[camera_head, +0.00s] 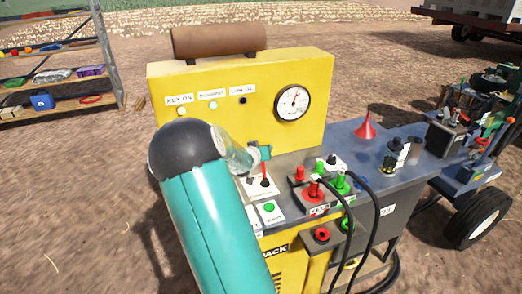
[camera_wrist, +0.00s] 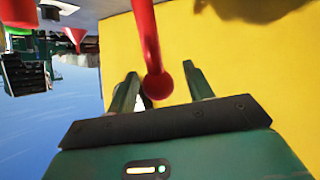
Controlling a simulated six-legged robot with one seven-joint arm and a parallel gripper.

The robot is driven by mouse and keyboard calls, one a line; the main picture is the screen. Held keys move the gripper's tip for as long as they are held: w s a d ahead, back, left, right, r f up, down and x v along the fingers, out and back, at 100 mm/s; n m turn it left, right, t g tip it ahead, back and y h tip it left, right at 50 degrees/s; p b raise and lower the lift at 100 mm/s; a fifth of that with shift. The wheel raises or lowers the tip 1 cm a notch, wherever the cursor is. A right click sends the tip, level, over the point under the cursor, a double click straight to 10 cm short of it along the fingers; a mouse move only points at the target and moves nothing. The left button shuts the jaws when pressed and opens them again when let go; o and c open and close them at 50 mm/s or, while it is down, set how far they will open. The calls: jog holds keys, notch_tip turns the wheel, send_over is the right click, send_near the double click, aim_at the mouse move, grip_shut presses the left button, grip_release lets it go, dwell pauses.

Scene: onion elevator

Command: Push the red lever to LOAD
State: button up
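The red lever (camera_head: 264,171) stands up from a small switch plate on the grey deck, in front of the yellow panel. In the wrist view the red lever (camera_wrist: 149,45) is large, with its round knob (camera_wrist: 157,86) between my two fingers. My gripper (camera_wrist: 162,88) is open, one finger on each side of the knob, with gaps showing. In the head view my gripper (camera_head: 263,152) is small, at the lever's top, and my arm partly hides the area. I cannot read a LOAD label.
The yellow panel (camera_head: 310,72) with a gauge (camera_head: 291,103) rises behind the lever. A green button plate (camera_head: 269,209) is in front. Red and green plugs with black cables (camera_head: 370,225) crowd the deck to the right. A red funnel (camera_head: 366,127) stands farther right.

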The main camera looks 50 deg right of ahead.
jog(key=r, duration=0.4)
jog(key=shift+s+a, duration=0.1)
jog(key=shift+a, duration=0.2)
jog(key=s+a+r, duration=0.9)
jog(key=shift+s+a, duration=0.15)
jog(key=shift+a, duration=0.2)
dwell(0.3)
